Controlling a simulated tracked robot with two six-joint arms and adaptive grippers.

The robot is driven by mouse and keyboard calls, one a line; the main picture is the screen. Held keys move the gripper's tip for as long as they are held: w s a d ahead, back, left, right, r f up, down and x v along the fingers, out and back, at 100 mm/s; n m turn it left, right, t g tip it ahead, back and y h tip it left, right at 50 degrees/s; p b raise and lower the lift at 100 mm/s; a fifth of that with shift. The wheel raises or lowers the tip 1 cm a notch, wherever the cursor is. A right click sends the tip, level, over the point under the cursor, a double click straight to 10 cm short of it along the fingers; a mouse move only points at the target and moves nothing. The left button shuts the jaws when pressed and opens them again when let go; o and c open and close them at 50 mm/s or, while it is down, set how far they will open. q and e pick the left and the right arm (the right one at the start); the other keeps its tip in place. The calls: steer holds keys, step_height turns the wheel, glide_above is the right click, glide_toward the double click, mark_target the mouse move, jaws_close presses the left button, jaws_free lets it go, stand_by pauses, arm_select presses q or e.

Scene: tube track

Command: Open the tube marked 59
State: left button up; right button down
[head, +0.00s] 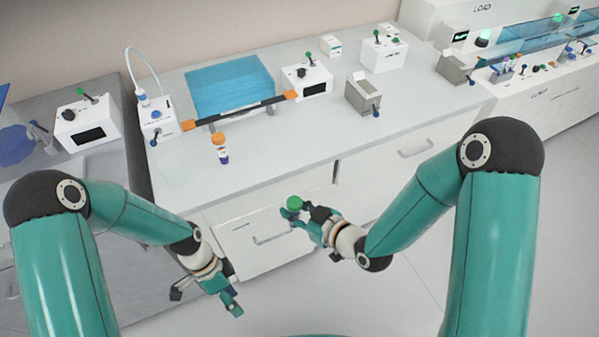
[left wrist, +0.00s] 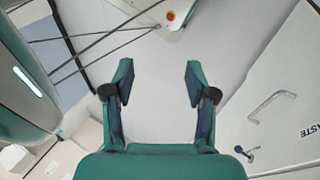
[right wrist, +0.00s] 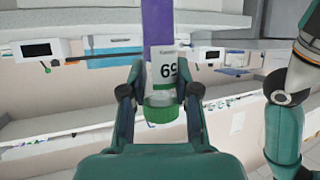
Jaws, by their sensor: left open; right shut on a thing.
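My right gripper (head: 297,212) is shut on a tube with a green cap (right wrist: 162,110), held in the air in front of the counter. In the right wrist view the tube has a purple body (right wrist: 158,25) and a white label (right wrist: 165,65). Its large digits look like a 6 and a partly covered 5 or 9; I cannot tell for sure. The cap is at the lower end there, towards my palm. My left gripper (left wrist: 158,78) is open and empty, low in front of the drawers; it also shows in the head view (head: 232,300).
A tube with an orange cap (head: 218,139) stands on the counter (head: 290,150). Behind it are a blue tray (head: 235,85), a dark bar with orange ends (head: 235,112) and white boxes (head: 307,78).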

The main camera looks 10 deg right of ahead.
arm_select(q)
steer(key=w+r+m+y, duration=0.2)
steer(key=w+r+m, duration=0.3)
steer(key=w+m, duration=0.15)
step_height(320, 180, up, 23)
steer(key=m+t+y, duration=0.1)
steer(key=m+t, duration=0.3)
steer(key=m, duration=0.4)
glide_above(299, 199)
steer(key=shift+w+a+f, duration=0.1)
steer(key=shift+a+f, duration=0.05)
steer(key=shift+f, duration=0.05)
steer(key=shift+d+f, duration=0.1)
steer(key=shift+d, duration=0.1)
steer(key=shift+f, duration=0.35)
step_height(299, 199, down, 7)
steer(key=shift+f, duration=0.1)
